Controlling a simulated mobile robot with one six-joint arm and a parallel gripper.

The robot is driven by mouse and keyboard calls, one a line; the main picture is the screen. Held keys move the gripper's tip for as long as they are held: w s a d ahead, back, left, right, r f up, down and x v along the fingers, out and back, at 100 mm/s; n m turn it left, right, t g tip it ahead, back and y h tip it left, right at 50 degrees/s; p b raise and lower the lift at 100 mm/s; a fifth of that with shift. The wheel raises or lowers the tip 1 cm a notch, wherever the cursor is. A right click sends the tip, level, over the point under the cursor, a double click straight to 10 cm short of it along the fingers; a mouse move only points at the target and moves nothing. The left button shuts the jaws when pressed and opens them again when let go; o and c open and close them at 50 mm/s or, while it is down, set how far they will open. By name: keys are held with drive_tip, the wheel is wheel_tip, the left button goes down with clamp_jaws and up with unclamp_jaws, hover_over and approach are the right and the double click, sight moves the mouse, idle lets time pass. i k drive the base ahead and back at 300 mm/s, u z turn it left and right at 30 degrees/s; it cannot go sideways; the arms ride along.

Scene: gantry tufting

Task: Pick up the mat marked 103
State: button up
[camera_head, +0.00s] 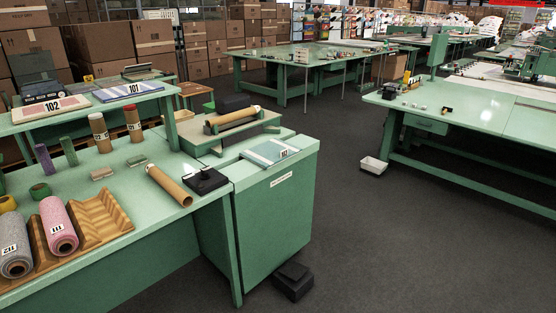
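A teal and white mat (265,154) lies flat on top of the green cabinet (275,215) in the middle of the view. It bears a small white label at its right side, and I cannot read the number for certain. A mat marked 102 (30,113) and a blue striped mat marked 101 (112,95) lie on the raised shelf at the left. My gripper is not in view.
The green table (120,175) at the left holds yarn cones, a wooden cradle (112,221), a cardboard tube (168,186) and a black block (205,181). A black pedal-like box (292,281) sits on the floor.

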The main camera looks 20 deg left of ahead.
sight(269, 154)
drive_tip(key=z, duration=0.55)
drive_tip(key=k, duration=0.3)
drive_tip(key=u, duration=2.55)
drive_tip(key=i, duration=1)
drive_tip(key=u, duration=0.05)
drive_tip(key=k, duration=0.25)
drive_tip(key=u, duration=0.15)
